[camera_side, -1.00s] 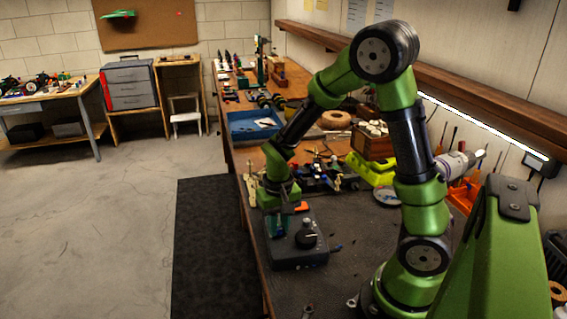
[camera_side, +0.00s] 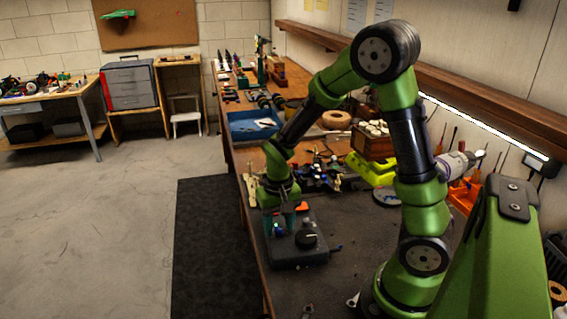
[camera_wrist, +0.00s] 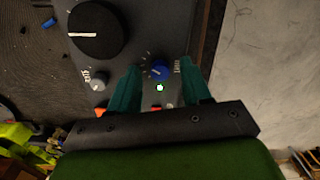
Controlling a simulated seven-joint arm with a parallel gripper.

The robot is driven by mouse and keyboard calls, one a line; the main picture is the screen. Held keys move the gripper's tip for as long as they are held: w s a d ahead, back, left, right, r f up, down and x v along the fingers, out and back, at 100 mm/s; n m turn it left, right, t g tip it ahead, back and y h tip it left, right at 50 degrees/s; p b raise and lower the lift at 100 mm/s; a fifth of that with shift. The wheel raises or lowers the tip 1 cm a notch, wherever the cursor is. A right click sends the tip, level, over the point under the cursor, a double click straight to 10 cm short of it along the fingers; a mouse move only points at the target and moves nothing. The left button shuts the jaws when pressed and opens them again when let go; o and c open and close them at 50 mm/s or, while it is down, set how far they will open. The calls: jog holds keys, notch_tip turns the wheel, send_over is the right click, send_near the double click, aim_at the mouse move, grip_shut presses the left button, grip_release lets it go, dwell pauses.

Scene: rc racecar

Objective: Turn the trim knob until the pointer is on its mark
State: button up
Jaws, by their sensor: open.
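The trim knob (camera_wrist: 159,71) is a small blue knob on a dark control box (camera_side: 285,262), with printed lettering beside it in the wrist view. A pale pointer line shows on the knob, toward its lower left. Small tick marks surround the knob, but I cannot tell which is the mark or whether the pointer is on it. My gripper (camera_wrist: 163,70) is open, with one teal finger on each side of the knob and visible gaps between. In the side view my gripper (camera_side: 284,225) is low over the box's far part.
A large black knob (camera_wrist: 96,31), a small grey knob (camera_wrist: 97,81) and a lit green indicator (camera_wrist: 160,88) are on the same box. A blue tray (camera_side: 240,127) and a yellow-green body (camera_side: 372,170) lie farther along the bench. The bench edge is close on the left.

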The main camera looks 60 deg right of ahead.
aim_at(279, 229)
notch_tip(279, 229, up, 17)
dwell(0.4)
jog(key=shift+f, duration=0.15)
dwell(0.4)
